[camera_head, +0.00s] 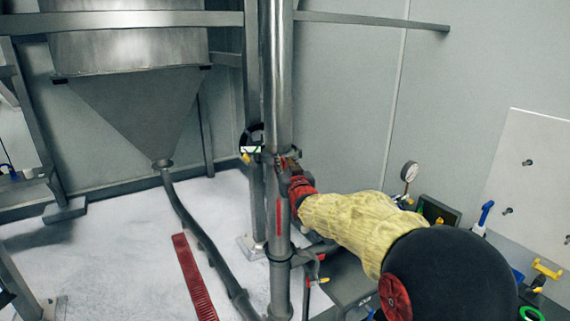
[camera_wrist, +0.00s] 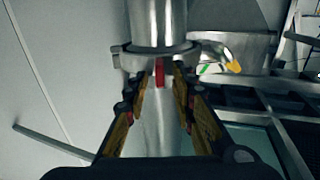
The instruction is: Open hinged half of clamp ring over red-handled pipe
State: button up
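A grey clamp ring (camera_wrist: 128,60) goes around the steel pipe (camera_head: 279,80); in the head view my gripper partly covers it. Below the ring is a lower pipe section (camera_head: 281,250) with a red handle (camera_head: 279,216); the red also shows between my fingers in the wrist view (camera_wrist: 160,71). My gripper (camera_head: 287,164) is at the ring's height, close to the pipe. In the wrist view its fingers (camera_wrist: 160,80) are apart with nothing held, their tips just below the ring. I cannot tell whether they touch it, nor whether its hinged half is open.
A yellow-tipped piece (camera_wrist: 233,66) sticks out beside the ring. A steel hopper (camera_head: 130,105) with a dark hose (camera_head: 190,220) stands left. A red grating strip (camera_head: 194,278) lies on the floor.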

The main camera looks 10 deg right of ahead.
jog(key=shift+c, duration=1.2)
grip_shut()
